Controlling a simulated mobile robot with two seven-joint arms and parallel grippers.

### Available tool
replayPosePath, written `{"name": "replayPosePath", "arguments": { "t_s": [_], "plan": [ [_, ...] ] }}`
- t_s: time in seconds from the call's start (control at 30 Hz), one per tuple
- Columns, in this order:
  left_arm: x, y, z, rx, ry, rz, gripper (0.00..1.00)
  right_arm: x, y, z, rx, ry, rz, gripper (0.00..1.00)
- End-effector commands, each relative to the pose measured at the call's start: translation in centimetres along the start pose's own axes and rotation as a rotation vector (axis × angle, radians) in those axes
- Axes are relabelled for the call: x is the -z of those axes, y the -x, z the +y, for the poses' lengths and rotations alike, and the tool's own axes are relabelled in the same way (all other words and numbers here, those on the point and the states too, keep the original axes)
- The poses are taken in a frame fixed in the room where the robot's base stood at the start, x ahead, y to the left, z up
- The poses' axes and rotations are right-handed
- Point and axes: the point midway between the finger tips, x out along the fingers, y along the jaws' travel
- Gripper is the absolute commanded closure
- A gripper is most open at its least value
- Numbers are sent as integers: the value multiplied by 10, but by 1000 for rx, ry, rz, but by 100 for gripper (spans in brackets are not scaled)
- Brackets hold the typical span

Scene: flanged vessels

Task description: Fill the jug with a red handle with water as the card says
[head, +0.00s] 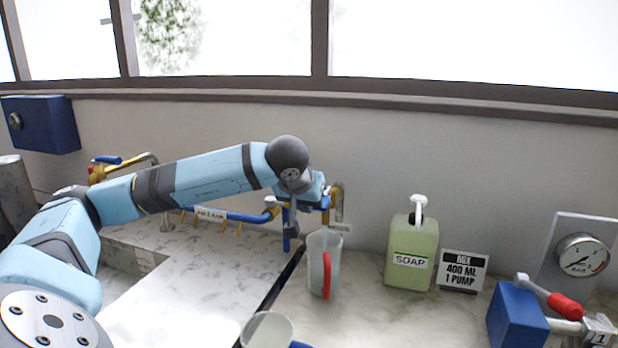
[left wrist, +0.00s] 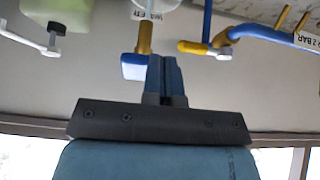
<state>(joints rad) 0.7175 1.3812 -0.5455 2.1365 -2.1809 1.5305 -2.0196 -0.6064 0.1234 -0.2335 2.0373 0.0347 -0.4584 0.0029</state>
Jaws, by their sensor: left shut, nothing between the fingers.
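The jug with a red handle (head: 333,258) stands upright on the counter, below a brass spout (head: 335,200) on the wall. The card (head: 463,270) stands to the right and reads "MIX 400 ML 1 PUMP". A green soap bottle (head: 410,255) with a white pump stands between jug and card; it also shows at the top left of the left wrist view (left wrist: 68,12). My left gripper (head: 289,240) is shut and empty, just left of the jug, pointing down near the pipes. Its closed fingers show in the left wrist view (left wrist: 166,75). My right gripper is out of view.
A second cup (head: 268,331) with a blue handle stands at the front. A blue pipe (head: 240,216) with a label runs along the wall. At the right are a gauge (head: 582,255) and a red-handled lever (head: 565,305) beside a blue block (head: 517,318).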

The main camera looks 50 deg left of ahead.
Motion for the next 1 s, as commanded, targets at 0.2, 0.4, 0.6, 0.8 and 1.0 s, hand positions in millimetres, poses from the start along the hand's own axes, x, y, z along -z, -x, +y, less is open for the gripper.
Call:
{"name": "replayPosePath", "arguments": {
  "t_s": [0.2,0.4,0.6,0.8,1.0],
  "plan": [
    [0,0,0,0,0,0,100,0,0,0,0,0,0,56],
    [0,0,0,0,0,0,100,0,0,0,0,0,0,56],
    [0,0,0,0,0,0,100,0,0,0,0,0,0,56],
    [0,0,0,0,0,0,100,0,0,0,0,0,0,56],
    [4,8,-2,1,1,1,100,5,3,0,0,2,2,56]
  ]
}}
